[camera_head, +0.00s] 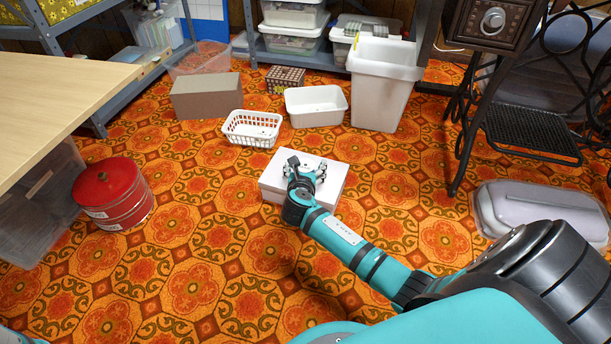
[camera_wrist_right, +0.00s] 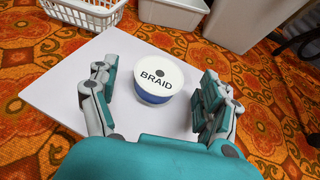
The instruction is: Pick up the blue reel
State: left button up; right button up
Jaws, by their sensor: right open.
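The blue reel (camera_wrist_right: 153,97) has a blue side and a white round top lettered BRAID with a dark hole. It stands upright on a white box (camera_wrist_right: 60,85), which shows in the head view (camera_head: 275,182) on the floor. My right gripper (camera_wrist_right: 158,76) is open, with one finger on each side of the reel and visible gaps between. In the head view my right gripper (camera_head: 306,172) is over the box and hides most or all of the reel. My left gripper is not in view.
A white slotted basket (camera_head: 252,128), a white tub (camera_head: 316,106), a brown box (camera_head: 206,96) and a tall white bin (camera_head: 383,84) stand behind the box. A red tin (camera_head: 112,193) is at left, a treadle stand (camera_head: 533,130) at right. Patterned floor around the box is clear.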

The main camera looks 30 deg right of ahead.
jog(key=shift+b+x, duration=0.65)
jog(key=shift+x, duration=0.45)
